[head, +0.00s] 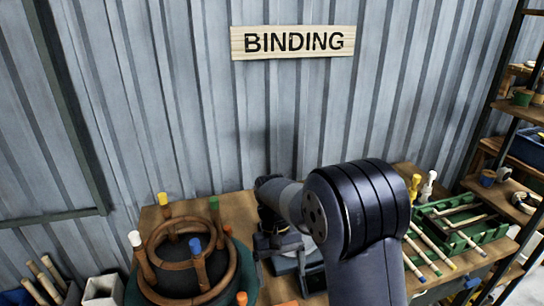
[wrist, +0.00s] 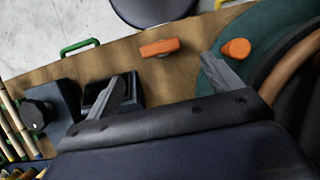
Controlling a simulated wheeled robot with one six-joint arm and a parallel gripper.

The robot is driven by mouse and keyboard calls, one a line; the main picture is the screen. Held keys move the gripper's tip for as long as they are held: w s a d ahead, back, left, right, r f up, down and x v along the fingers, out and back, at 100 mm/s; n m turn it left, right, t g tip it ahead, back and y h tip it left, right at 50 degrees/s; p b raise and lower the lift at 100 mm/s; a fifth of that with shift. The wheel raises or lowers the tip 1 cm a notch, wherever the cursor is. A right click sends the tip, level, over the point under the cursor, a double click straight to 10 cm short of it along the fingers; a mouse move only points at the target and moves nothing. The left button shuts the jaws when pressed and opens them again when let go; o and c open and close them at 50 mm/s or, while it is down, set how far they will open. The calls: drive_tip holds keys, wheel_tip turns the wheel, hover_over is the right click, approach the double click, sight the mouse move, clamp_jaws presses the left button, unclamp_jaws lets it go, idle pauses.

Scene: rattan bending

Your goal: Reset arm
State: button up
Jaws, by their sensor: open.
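My gripper (wrist: 163,72) is open in the wrist view, its two grey fingers spread apart with nothing between them. It hangs over the wooden workbench (wrist: 120,58). An orange block (wrist: 160,47) lies on the bench just beyond the fingers, apart from them. In the head view my dark arm reaches across the bench and hides much of its middle. Part of my gripper (head: 278,243) shows there, left of the large arm joint; its fingertips are hard to make out.
A rattan ring (head: 160,238) sits among colored pegs on a round green-edged jig at left. A green rack (head: 470,226) with sticks stands at right. A dark device with a knob (wrist: 40,112) is left of the fingers. Shelves (head: 520,110) stand at far right; a corrugated wall (head: 180,100) is behind.

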sight(288, 305)
drive_tip(key=x, duration=0.9)
drive_tip(key=shift+s+d+p, duration=0.1)
drive_tip(key=shift+p, duration=0.25)
drive_tip(key=m, duration=0.2)
drive_tip(key=m+y, duration=0.1)
drive_tip(key=m, duration=0.1)
drive_tip(key=shift+d+r+y, duration=0.1)
drive_tip(key=shift+d+y, duration=0.05)
drive_tip(key=shift+y, duration=0.15)
drive_tip(key=m+y, duration=0.1)
drive_tip(key=m, duration=0.1)
drive_tip(key=m+y, duration=0.1)
drive_tip(key=m, duration=0.2)
drive_tip(key=shift+d+m, duration=0.1)
drive_tip(key=shift+m, duration=0.2)
drive_tip(key=m+t+y, duration=0.1)
drive_tip(key=m, duration=0.2)
drive_tip(key=shift+m, duration=0.4)
drive_tip(key=m+t, duration=0.1)
drive_tip(key=m, duration=0.1)
drive_tip(key=m+t+y+b, duration=0.1)
drive_tip(key=m, duration=0.1)
drive_tip(key=shift+s+d+m, duration=0.1)
drive_tip(key=shift+s+m, duration=0.1)
drive_tip(key=shift+m, duration=0.2)
drive_tip(key=shift+v, duration=1.5)
